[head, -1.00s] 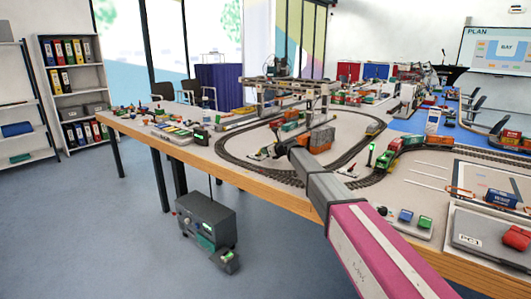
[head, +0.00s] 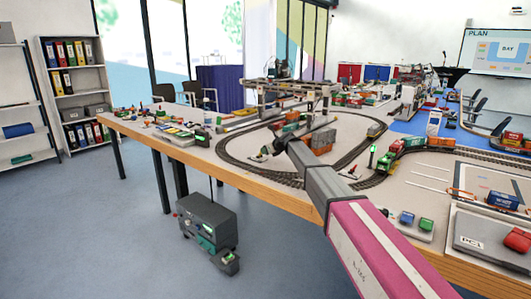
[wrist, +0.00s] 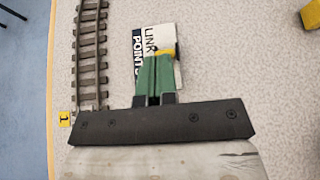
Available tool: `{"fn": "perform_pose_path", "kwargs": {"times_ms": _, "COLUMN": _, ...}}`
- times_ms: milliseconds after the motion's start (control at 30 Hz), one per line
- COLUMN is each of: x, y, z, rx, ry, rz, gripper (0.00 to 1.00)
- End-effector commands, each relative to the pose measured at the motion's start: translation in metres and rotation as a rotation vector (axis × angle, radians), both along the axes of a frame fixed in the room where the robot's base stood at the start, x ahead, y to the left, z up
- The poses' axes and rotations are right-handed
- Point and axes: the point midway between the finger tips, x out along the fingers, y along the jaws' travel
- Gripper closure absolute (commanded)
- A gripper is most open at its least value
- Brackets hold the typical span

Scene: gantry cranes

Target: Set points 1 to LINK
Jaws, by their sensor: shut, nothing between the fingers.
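In the wrist view, a white card (wrist: 143,72) lettered LINK and POINTS lies on the pale table. A yellow part (wrist: 166,52), seemingly the points lever's handle, shows over the card, beside the fingertips. My gripper (wrist: 155,64) has green fingers that are together and empty. They are over the card and cover part of it and whatever is under them. I cannot tell whether they touch the yellow part. A yellow tag (wrist: 65,120) marked 1 lies left of the gripper, next to the track. In the head view my arm hides the gripper's fingers.
A track (wrist: 90,55) runs left of the card, near the table's edge. A yellow object (wrist: 311,15) is at the upper right. In the head view, orange wagons (head: 321,140) stand behind my arm, and a green locomotive (head: 388,158) stands to the right.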

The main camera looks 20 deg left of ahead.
Motion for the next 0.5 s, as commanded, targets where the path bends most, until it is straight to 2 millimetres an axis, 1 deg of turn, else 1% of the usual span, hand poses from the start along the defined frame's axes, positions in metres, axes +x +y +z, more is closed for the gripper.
{"fn": "perform_pose_path", "kwargs": {"times_ms": 167, "x": 0.004, "y": 0.007, "z": 0.006, "rx": -0.089, "ry": 0.035, "rz": 0.002, "gripper": 1.00}}
{"fn": "perform_pose_path", "kwargs": {"times_ms": 500, "x": 0.011, "y": 0.024, "z": 0.014, "rx": -0.354, "ry": 0.144, "rz": 0.002, "gripper": 1.00}}
